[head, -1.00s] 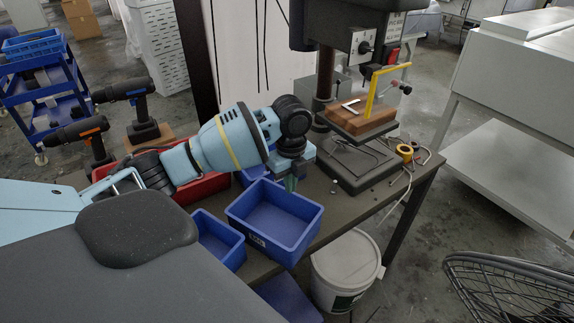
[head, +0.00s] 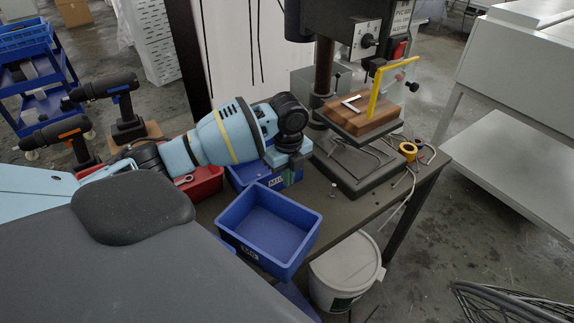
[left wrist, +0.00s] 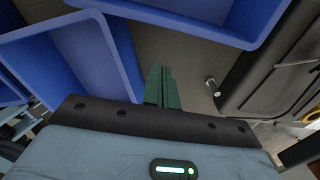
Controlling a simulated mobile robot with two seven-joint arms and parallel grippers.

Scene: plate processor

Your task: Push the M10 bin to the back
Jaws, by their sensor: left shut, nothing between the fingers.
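The blue M10 bin (head: 276,183) stands on the dark bench behind a larger open blue bin. Its label faces the front, and my left arm hides much of it from above. My left gripper (head: 298,176) is low at the right end of the M10 bin; the head view does not show whether they touch. In the left wrist view its green fingers (left wrist: 162,88) are shut and empty, beside blue bins. I cannot tell which of these is M10. My right gripper is not in view.
The larger blue bin (head: 270,222) is empty in front. A drill press (head: 365,130) stands on the right, with a small bolt (head: 333,190) before its base. A red bin (head: 204,184) lies left, beside cordless drills (head: 122,108). A white bucket (head: 344,270) stands below.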

